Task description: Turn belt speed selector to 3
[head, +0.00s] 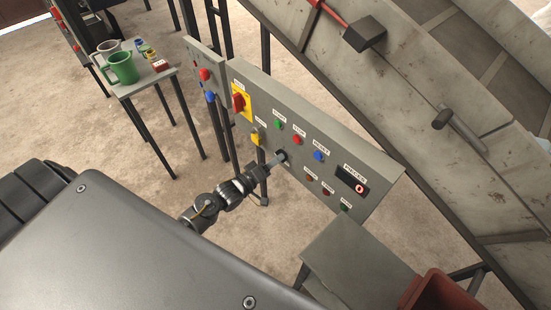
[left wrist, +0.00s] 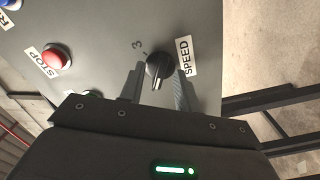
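The belt speed selector is a round black knob (left wrist: 159,66) beside a SPEED label (left wrist: 187,57) on the grey panel. A "3" mark (left wrist: 137,44) shows at its upper left in the left wrist view. A pale pointer line on the knob faces down toward my gripper, away from the 3. My left gripper (left wrist: 159,88) is open, with one finger on each side of the knob and small gaps visible. In the head view, my left gripper (head: 274,161) reaches the panel at the knob, which it partly hides. My right gripper is not in view.
The control panel (head: 240,73) also carries a red-and-yellow switch (head: 239,102), a green button (head: 278,124), a red STOP button (head: 298,140), a blue button (head: 318,156) and a display (head: 352,182) that appears to read 0. A grey table (head: 355,262) stands below right.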

